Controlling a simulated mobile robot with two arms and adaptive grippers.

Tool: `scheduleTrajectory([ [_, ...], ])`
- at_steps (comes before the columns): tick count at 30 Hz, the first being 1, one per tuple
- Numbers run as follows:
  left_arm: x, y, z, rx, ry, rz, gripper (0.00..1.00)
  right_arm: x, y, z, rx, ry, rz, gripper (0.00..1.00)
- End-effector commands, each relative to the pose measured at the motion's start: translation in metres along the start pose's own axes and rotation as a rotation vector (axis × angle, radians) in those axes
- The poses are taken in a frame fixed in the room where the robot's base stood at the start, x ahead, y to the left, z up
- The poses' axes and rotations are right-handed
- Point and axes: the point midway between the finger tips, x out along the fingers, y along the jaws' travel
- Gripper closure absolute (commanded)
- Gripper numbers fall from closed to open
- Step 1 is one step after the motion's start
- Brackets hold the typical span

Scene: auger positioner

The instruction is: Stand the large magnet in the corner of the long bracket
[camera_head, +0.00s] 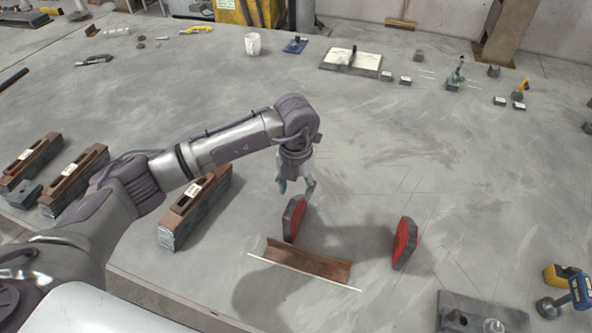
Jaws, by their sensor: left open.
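The long bracket (312,262) is a brown angle-shaped piece lying near the front of the table, with a pale line along its front side. A red and dark magnet (294,220) stands on edge just behind the bracket. A second red and dark magnet (404,242) stands on edge to the right, apart from the bracket. They look similar in size, and I cannot tell surely which is the large one. My left gripper (297,188) points down, open, just above and behind the left magnet, its jaws apparently empty. My right gripper is out of view.
Several brown-topped heavy blocks (180,229) stand at the left. A dark plate (470,315) and a blue and yellow tool (575,291) lie at the lower right. The table's right middle is mostly clear.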

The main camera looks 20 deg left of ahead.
Motion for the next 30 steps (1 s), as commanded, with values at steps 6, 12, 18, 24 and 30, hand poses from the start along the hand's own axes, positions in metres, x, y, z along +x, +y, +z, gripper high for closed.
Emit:
scheduleTrajectory([
  [6, 0.04, -0.001, -0.001, 0.0, 0.004, -0.001, 0.46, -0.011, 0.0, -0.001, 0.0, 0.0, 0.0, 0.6],
  [12, 0.064, -0.001, -0.001, 0.0, 0.002, -0.002, 0.46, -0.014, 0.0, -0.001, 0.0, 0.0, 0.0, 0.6],
  [18, 0.071, 0.0, 0.0, 0.0, -0.001, 0.0, 0.46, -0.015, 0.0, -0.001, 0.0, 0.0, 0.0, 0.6],
  [24, 0.072, 0.0, 0.0, 0.001, -0.001, -0.001, 0.46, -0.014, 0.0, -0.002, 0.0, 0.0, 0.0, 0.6],
  [30, 0.071, -0.001, 0.0, 0.001, -0.001, -0.001, 0.78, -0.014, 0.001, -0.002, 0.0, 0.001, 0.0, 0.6],
])
